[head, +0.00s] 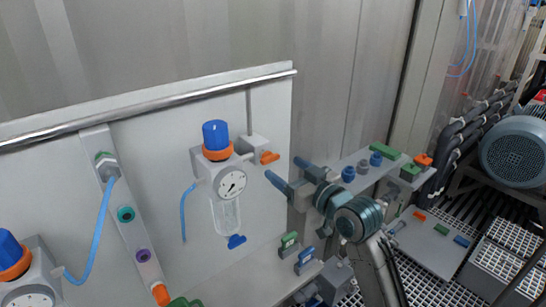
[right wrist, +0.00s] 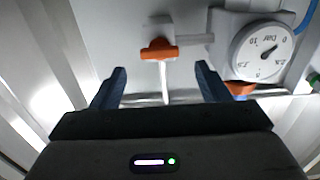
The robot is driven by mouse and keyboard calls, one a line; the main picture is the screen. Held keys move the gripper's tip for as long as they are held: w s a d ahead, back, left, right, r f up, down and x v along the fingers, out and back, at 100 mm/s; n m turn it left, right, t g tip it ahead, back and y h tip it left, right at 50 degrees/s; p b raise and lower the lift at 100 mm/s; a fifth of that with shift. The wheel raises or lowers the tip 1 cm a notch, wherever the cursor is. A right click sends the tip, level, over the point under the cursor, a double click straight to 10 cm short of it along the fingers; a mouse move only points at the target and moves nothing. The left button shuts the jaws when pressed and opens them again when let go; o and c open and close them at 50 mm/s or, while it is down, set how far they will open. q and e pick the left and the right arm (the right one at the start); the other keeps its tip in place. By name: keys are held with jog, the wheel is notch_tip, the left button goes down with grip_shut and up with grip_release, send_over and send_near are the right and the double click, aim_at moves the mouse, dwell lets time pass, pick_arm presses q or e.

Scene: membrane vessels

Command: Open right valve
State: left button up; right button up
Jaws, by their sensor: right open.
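The right valve has a small orange handle (head: 269,157) on a grey block, to the right of a pressure regulator (head: 232,184) with a blue knob. In the right wrist view the orange handle (right wrist: 159,49) lies crosswise, ahead of and between the fingertips. My right gripper (head: 287,169) is open and empty, just right of the handle in the head view. Its two dark blue fingers also show in the right wrist view (right wrist: 161,72). The handle appears apart from both fingers. My left gripper is not in view.
The regulator's gauge (right wrist: 263,50) sits close beside the handle. A second regulator (head: 28,271) is at the lower left. A metal rail (head: 170,101) runs along the panel top. A shelf with colored fittings (head: 362,170) lies behind my right arm.

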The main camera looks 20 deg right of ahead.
aim_at(272, 160)
jog(key=p+x, duration=0.1)
jog(key=x, duration=0.4)
jog(key=shift+w+a, duration=0.15)
jog(key=shift+w, duration=0.2)
jog(key=c, duration=1)
